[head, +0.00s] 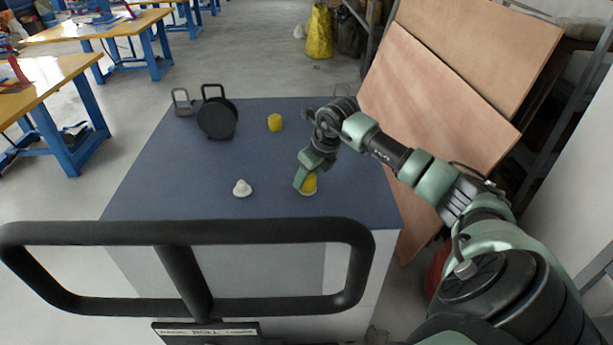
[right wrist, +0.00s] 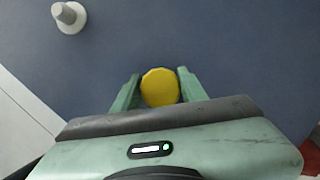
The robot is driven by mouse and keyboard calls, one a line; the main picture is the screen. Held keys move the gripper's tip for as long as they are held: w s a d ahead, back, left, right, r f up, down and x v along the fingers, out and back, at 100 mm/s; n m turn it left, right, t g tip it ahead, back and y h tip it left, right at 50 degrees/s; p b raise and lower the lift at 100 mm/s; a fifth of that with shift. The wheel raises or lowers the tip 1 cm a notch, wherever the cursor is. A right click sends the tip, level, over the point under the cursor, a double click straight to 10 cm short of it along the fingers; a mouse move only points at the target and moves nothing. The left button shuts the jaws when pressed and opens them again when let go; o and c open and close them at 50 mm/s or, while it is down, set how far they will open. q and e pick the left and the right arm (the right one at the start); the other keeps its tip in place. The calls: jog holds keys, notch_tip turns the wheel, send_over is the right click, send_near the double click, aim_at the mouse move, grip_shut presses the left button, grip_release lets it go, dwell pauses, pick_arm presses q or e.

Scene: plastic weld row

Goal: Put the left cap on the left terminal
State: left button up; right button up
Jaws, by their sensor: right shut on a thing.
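My right gripper (head: 304,180) is low over the blue tabletop, shut on a yellow cap (head: 309,184). In the right wrist view the round top of this cap (right wrist: 160,87) sits between the two green fingers (right wrist: 158,90). A pale edge shows under the held cap in the head view, but I cannot tell what it is. A white terminal (head: 242,188) with a short post stands bare, left of the gripper; it also shows at the top left of the right wrist view (right wrist: 68,15). Another yellow cap (head: 275,122) stands farther back. My left gripper is out of view.
A round black thing with a handle (head: 217,119) and a grey handled thing (head: 182,104) stand at the back left of the blue tabletop (head: 165,170). The table between them and the white terminal is clear. Large brown boards (head: 440,85) lean at the right.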

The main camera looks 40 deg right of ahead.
jog(key=o, duration=1.4)
jog(key=b+v, duration=0.1)
jog(key=v, duration=0.6)
jog(key=shift+s+r, duration=0.15)
jog(key=shift+r, duration=0.2)
